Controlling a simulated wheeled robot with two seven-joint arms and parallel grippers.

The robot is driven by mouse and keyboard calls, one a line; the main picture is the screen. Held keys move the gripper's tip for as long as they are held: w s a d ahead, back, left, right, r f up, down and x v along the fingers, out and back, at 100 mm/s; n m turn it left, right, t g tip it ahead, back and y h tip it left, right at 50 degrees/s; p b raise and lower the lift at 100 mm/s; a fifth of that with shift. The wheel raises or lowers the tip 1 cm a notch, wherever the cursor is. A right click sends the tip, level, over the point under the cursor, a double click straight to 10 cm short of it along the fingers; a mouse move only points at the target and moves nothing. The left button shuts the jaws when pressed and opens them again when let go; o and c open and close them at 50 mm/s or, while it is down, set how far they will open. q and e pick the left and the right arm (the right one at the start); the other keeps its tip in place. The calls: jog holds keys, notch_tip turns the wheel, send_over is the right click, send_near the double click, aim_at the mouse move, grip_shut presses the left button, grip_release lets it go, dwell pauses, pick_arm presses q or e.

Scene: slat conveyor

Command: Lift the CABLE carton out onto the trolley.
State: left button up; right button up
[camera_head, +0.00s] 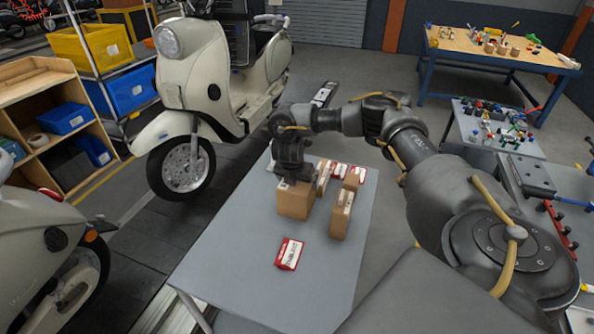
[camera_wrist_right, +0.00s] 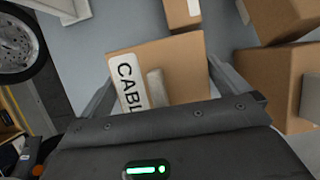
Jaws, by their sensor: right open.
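The CABLE carton (camera_wrist_right: 165,72) is a brown box with a white label reading "CABL", its last letter hidden, and it sits between my right gripper's fingers (camera_wrist_right: 165,88) in the right wrist view. In the head view this carton (camera_head: 294,203) stands on a grey table (camera_head: 225,255), with my right gripper (camera_head: 293,181) over its top. The right gripper is open, one finger at each side of the carton; I cannot tell whether they touch it. My left gripper is out of view. I cannot tell which surface is the trolley.
Several other cartons stand close to the right and behind, among them a tall one (camera_head: 341,216). A red and white packet (camera_head: 289,253) lies in front. The table's left and front parts are bare. A cream scooter (camera_head: 205,90) stands behind left, a wooden workbench (camera_head: 490,50) far right.

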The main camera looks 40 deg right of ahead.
jog(key=p+v, duration=0.1)
jog(key=v, duration=0.9)
jog(key=shift+a+r, duration=0.1)
jog(key=shift+r, duration=0.3)
jog(key=shift+s+f, duration=0.1)
jog(key=shift+s, duration=0.05)
